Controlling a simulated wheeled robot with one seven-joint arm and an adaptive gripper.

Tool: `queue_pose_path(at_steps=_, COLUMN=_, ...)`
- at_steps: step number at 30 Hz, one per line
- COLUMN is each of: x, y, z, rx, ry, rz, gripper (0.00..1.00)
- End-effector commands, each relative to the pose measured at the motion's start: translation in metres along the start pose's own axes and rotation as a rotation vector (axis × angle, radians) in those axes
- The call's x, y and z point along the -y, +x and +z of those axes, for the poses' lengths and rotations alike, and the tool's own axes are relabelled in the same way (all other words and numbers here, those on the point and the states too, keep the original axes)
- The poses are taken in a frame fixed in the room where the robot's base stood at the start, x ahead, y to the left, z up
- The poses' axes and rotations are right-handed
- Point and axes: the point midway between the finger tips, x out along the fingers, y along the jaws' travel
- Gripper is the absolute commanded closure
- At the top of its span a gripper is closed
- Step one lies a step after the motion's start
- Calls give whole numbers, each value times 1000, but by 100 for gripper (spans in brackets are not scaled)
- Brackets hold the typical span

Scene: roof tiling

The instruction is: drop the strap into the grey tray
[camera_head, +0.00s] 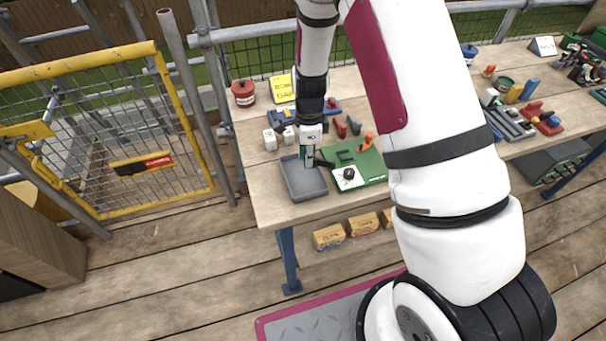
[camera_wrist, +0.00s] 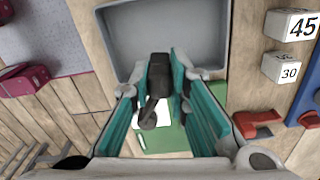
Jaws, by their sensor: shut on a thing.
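The grey tray (camera_head: 318,187) lies on the workbench near its left front corner. It fills the top of the wrist view (camera_wrist: 120,45), and its inside looks empty. My gripper (camera_head: 308,165) points down over the right part of the tray. In the wrist view my gripper's green-lined fingers (camera_wrist: 160,75) are closed on the dark strap (camera_wrist: 156,88). The strap's upper end overlaps the tray in that view, and its lower end hangs over the white card. The height of the strap above the tray is hard to tell.
A green mat (camera_head: 375,161) with a white card (camera_head: 342,183) lies right of the tray. White number blocks (camera_head: 270,140) stand behind it, also in the wrist view (camera_wrist: 282,68). A red pot (camera_head: 243,93) and yellow sign (camera_head: 282,89) are farther back. A yellow gate (camera_head: 205,150) is left.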

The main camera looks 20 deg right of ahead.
Motion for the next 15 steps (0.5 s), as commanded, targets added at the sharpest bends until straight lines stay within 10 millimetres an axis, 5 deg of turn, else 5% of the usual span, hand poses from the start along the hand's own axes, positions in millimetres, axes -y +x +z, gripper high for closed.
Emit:
queue_pose_path(at_steps=1, x=0, y=0, z=0, rx=0, ry=0, rz=0, gripper=100)
queue_pose_path(at_steps=2, x=0, y=0, z=0, rx=0, ry=0, rz=0, gripper=77)
queue_pose_path(at_steps=4, x=0, y=0, z=0, rx=0, ry=0, rz=0, gripper=61)
queue_pose_path(at_steps=15, x=0, y=-3, z=0, rx=0, ry=0, rz=0, gripper=60)
